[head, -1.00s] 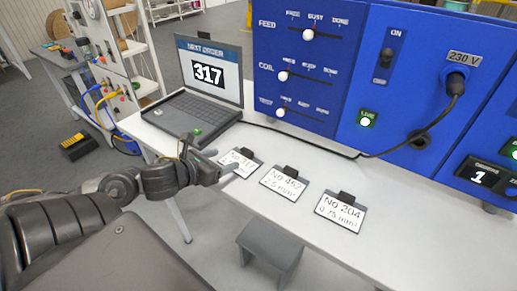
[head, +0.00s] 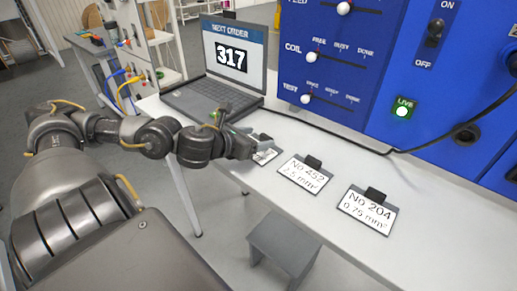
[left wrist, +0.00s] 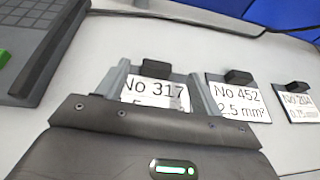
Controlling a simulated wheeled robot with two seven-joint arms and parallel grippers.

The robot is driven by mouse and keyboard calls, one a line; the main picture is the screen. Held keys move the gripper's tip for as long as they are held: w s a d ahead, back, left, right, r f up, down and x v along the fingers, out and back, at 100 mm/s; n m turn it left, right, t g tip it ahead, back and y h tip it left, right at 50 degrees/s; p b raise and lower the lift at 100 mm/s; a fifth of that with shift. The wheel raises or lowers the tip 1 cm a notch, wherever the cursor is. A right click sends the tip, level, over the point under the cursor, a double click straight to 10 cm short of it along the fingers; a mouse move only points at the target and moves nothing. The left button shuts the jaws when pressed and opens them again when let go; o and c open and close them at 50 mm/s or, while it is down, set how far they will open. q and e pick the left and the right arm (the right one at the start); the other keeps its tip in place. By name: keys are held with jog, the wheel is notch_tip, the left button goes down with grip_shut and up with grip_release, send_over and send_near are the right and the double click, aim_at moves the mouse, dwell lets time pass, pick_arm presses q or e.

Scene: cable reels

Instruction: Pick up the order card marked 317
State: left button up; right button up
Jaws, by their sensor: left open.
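The order card marked 317 (left wrist: 155,90) lies on the white table, with a dark clip at its top edge. In the left wrist view my left gripper (left wrist: 160,85) is open, with one finger at each side of this card. In the head view the gripper (head: 258,148) hides most of the card (head: 265,156). I cannot tell whether the fingers touch it. The card No 452 (head: 304,174) lies just to the right, close to the right finger. The card No 204 (head: 368,211) lies farther right. My right gripper is not in view.
An open laptop (head: 222,75) showing "NEXT ORDER 317" stands behind the cards. A blue machine panel (head: 390,75) with sliders stands at the back right, with a black cable along its foot. A grey stool (head: 284,243) stands below the white table (head: 330,245).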

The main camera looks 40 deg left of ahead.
aim_at(266, 137)
pick_arm(q)
jog(key=shift+w+f+b, duration=0.1)
jog(key=shift+w+b, duration=0.3)
jog(key=shift+w, duration=0.05)
jog(key=shift+a, duration=0.15)
jog(key=shift+b+x, duration=0.75)
jog(key=shift+b, duration=0.2)
jog(key=shift+f+p+x, duration=0.25)
jog(key=shift+p+x, duration=0.05)
jog(key=shift+x, duration=1.55)
jog(key=shift+s, duration=0.1)
jog(key=c, duration=1.1)
